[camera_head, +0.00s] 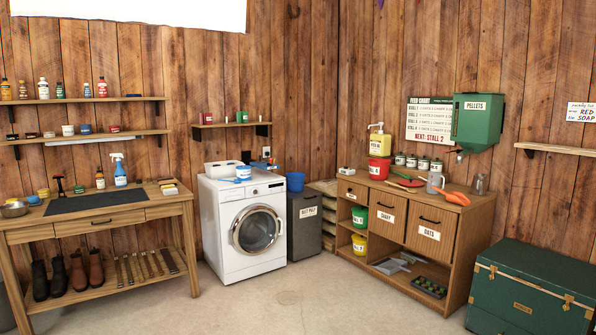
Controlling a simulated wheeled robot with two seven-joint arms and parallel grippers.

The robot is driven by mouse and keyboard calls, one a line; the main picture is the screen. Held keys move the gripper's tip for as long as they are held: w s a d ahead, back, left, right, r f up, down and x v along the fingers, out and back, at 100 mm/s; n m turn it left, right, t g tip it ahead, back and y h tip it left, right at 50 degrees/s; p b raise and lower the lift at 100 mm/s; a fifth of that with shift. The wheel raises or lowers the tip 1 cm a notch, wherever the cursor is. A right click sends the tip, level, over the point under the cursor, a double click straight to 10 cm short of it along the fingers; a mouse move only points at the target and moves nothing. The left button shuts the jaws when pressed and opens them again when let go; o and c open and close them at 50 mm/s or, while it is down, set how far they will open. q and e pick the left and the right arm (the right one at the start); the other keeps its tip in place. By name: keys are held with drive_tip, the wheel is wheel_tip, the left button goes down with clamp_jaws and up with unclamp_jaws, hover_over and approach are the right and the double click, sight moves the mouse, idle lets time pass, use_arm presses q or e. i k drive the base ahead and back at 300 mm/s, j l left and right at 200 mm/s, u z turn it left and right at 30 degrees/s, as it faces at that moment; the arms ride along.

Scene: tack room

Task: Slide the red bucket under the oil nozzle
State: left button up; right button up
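The red bucket (379,169) stands upright on the left part of the wooden cabinet top, with a white label on its front. A yellow pump container (380,145) with a pale label shows just above and behind it. Its pump head and oil nozzle (375,126) stick out at the top, pointing left. The bucket appears close in front of the container; I cannot tell whether they touch or whether the nozzle is directly over the bucket's opening. Neither of my grippers is in view.
The wooden cabinet (468,215) also holds a grey jug (435,183), an orange scoop (456,198) and several small jars at the back. A green pellet dispenser (478,122) hangs above. A green trunk (531,290) stands at right. The floor (300,300) before the cabinet is clear.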

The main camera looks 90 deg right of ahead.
sight(378, 169)
drive_tip(key=i+l+z, duration=0.2)
drive_tip(key=l+z, duration=0.3)
drive_tip(key=l, duration=0.15)
drive_tip(key=i+l+z, duration=0.25)
drive_tip(key=l+z, duration=0.2)
drive_tip(key=l, duration=0.15)
drive_tip(key=i+l+z, duration=0.35)
drive_tip(key=z, duration=0.15)
drive_tip(key=i+l+z, duration=0.5)
drive_tip(key=i+z, duration=0.65)
drive_tip(key=i, duration=0.5)
drive_tip(key=i+j+z, duration=0.2)
drive_tip(key=i, duration=0.5)
drive_tip(key=i+j+z, duration=0.2)
drive_tip(key=i+z, duration=0.25)
drive_tip(key=i+j+z, duration=0.95)
drive_tip(key=i, duration=0.05)
